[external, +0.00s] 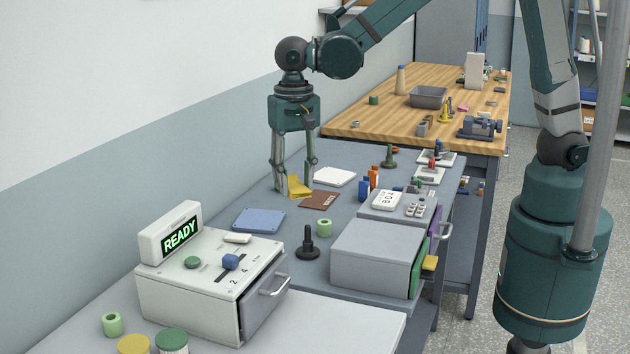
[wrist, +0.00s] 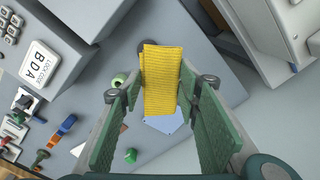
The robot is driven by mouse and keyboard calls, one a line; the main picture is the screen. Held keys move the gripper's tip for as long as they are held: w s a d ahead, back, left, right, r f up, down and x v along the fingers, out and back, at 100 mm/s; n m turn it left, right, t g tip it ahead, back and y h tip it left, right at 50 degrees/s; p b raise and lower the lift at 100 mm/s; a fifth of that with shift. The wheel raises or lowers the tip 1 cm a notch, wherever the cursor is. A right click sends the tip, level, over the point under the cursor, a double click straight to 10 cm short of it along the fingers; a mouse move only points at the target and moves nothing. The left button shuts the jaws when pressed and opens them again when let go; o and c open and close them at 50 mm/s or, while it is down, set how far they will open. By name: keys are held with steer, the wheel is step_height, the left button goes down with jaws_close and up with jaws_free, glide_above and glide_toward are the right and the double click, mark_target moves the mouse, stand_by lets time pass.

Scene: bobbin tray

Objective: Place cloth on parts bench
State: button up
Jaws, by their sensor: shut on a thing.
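The yellow cloth (external: 298,187) hangs between the fingertips of my gripper (external: 294,192), low over the back part of the blue-grey bench (external: 345,208). In the wrist view the ribbed yellow cloth (wrist: 163,75) lies between the two green finger pads of my gripper (wrist: 160,92), which is shut on it. Whether its lower edge touches the bench is unclear. A wooden-topped bench (external: 385,122) stands farther back. I cannot tell which bench is the parts bench.
A brown card (external: 320,200), a white plate (external: 335,177) and a blue plate (external: 259,220) lie near the cloth. A green ring (external: 324,228) and a black knobbed post (external: 308,243) stand in front. A box with a READY display (external: 180,235) is at front left.

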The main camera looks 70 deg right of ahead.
steer(key=s+a+n, duration=0.2)
steer(key=s+a, duration=0.2)
steer(key=a, duration=0.4)
steer(key=s+a+n, duration=0.3)
steer(key=s+a, duration=0.2)
steer(key=a, duration=0.3)
steer(key=n+p, duration=0.2)
steer(key=n, duration=0.2)
glide_above(335, 335)
step_height(335, 335, down, 4)
steer(key=shift+f, duration=0.5)
steer(key=shift+f, duration=2.95)
steer(key=shift+f+b, duration=0.1)
steer(key=shift+b, duration=0.2)
steer(key=shift+f, duration=1.95)
steer(key=shift+f, duration=0.15)
